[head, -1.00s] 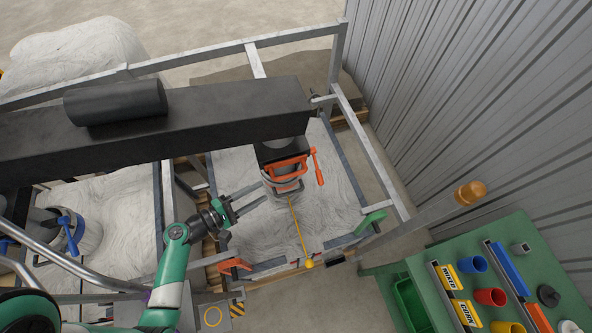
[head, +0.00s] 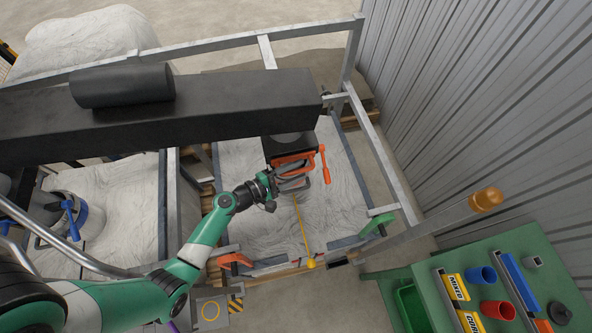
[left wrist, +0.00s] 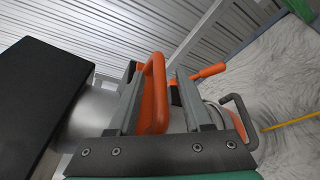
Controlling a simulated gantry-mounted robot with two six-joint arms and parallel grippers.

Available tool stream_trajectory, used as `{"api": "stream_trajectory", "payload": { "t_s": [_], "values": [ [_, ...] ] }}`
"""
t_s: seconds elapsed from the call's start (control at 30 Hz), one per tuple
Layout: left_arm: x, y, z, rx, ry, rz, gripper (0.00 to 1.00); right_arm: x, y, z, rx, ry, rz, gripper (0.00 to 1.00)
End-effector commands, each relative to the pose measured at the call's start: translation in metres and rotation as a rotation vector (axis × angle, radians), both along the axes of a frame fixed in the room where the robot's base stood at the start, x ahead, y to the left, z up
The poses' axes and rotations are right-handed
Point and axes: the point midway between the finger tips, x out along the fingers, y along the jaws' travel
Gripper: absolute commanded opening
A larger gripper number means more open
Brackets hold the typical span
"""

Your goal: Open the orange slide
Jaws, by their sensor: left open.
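The orange slide (head: 295,160) sits under the black spout block, with an orange bar handle at its front. In the left wrist view its orange handle (left wrist: 156,95) shows as an upright loop between my two fingers. My left gripper (head: 303,179) is open and reaches in from the left at the slide. In the left wrist view the fingers of my left gripper (left wrist: 158,85) stand either side of the handle. Whether they touch it I cannot tell. My right gripper is not in view.
An orange lever (head: 324,165) juts out right of the slide. A yellow cord with a ball (head: 311,263) hangs below. A metal frame (head: 383,155) surrounds the white bag (head: 335,215). A blue-handled valve (head: 71,220) is at left, a green table (head: 545,240) at right.

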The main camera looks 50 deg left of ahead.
Motion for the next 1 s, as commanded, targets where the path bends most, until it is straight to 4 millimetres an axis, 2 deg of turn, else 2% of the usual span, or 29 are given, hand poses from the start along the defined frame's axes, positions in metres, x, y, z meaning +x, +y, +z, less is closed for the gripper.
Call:
{"api": "stream_trajectory", "payload": {
  "t_s": [0.07, 0.3, 0.37, 1.0],
  "values": [
    [-0.0002, 0.0001, 0.0000, 0.000, 0.000, 0.000, 0.50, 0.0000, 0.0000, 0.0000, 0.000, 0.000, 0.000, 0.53],
    [-0.0005, 0.0002, 0.0001, 0.000, 0.000, 0.000, 0.08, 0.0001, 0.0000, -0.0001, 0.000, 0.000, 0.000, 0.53],
    [-0.0005, 0.0002, 0.0001, 0.000, 0.000, 0.000, 0.00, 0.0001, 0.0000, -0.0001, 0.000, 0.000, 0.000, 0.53],
    [-0.0005, 0.0002, 0.0003, 0.000, 0.000, 0.000, 0.00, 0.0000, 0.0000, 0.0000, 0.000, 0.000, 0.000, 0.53]
  ]
}}
